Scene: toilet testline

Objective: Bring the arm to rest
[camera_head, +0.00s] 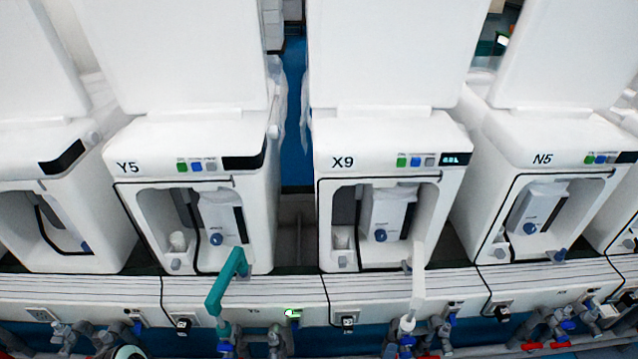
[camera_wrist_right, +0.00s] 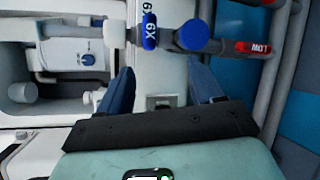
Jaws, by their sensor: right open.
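My right gripper (camera_wrist_right: 161,72) shows in the right wrist view with its two blue fingers spread apart. It is open, and nothing is clamped between the fingers. A white panel with an X9 label and a small grey socket (camera_wrist_right: 162,102) shows behind the gap. I cannot make out my right gripper in the head view. My left gripper is in neither view.
White toilet units stand in a row: Y5 (camera_head: 141,148), X9 (camera_head: 327,139) and N5 (camera_head: 513,163). A teal bent pipe (camera_head: 226,285) and a white pipe (camera_head: 417,283) stand up before the row.

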